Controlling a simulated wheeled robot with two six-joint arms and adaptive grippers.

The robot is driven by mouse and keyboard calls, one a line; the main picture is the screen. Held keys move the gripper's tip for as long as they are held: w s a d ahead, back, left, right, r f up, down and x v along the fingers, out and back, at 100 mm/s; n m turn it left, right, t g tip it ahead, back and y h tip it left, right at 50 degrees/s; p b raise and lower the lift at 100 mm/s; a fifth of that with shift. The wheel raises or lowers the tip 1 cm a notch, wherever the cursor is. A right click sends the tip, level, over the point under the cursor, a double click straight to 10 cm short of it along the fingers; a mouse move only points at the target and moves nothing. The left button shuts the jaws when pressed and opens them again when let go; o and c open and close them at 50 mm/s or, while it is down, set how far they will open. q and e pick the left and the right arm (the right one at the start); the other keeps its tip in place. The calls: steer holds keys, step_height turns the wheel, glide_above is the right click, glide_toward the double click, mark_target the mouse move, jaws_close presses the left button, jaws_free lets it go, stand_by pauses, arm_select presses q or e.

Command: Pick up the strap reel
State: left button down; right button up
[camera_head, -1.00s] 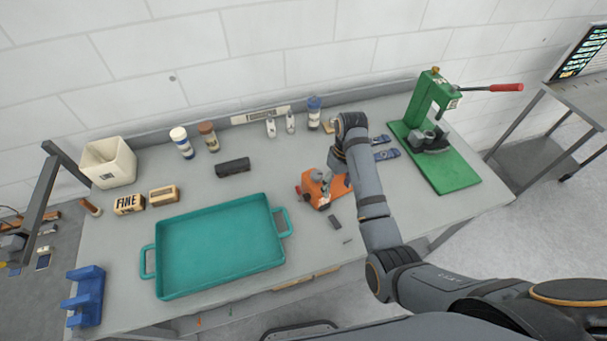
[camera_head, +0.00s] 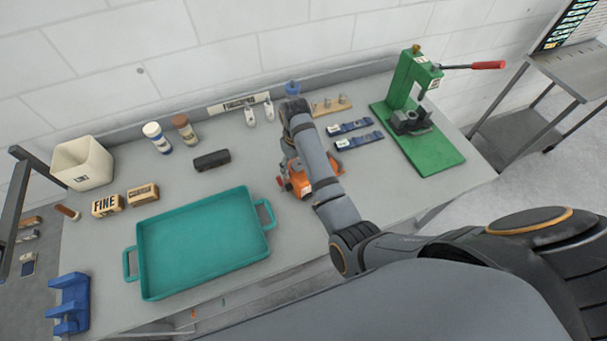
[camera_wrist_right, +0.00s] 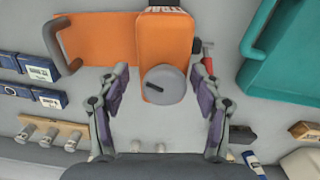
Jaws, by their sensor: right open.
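The orange strap reel (camera_head: 299,181) stands on the grey bench right of the teal tray, partly hidden by my right arm in the head view. In the right wrist view the orange body (camera_wrist_right: 110,42) has a grey handle at its left, a red knob at its right and a round grey slotted disc (camera_wrist_right: 164,84). My right gripper (camera_wrist_right: 165,70) is open, its two fingers apart on either side of the disc. Whether they touch the reel cannot be told. In the head view these fingers are hidden behind the arm. My left gripper is out of view.
The teal tray (camera_head: 205,241) lies to the left. Blue strap-like pieces (camera_head: 359,141) and a wooden rack (camera_head: 331,106) lie at the back right. A green press (camera_head: 415,110) stands beyond them. A dark block (camera_head: 212,160) lies behind the tray.

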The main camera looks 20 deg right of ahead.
mark_target(297, 173)
steer(key=f, duration=0.2)
steer(key=shift+s+a+f+p, duration=0.15)
steer(key=shift+s+f+p, duration=0.15)
steer(key=shift+s+p, duration=0.1)
steer(key=shift+w+f, duration=0.15)
steer(key=shift+f, duration=0.4)
steer(key=c, duration=1.3)
steer(key=shift+c, duration=0.3)
steer(key=shift+w+r, duration=0.15)
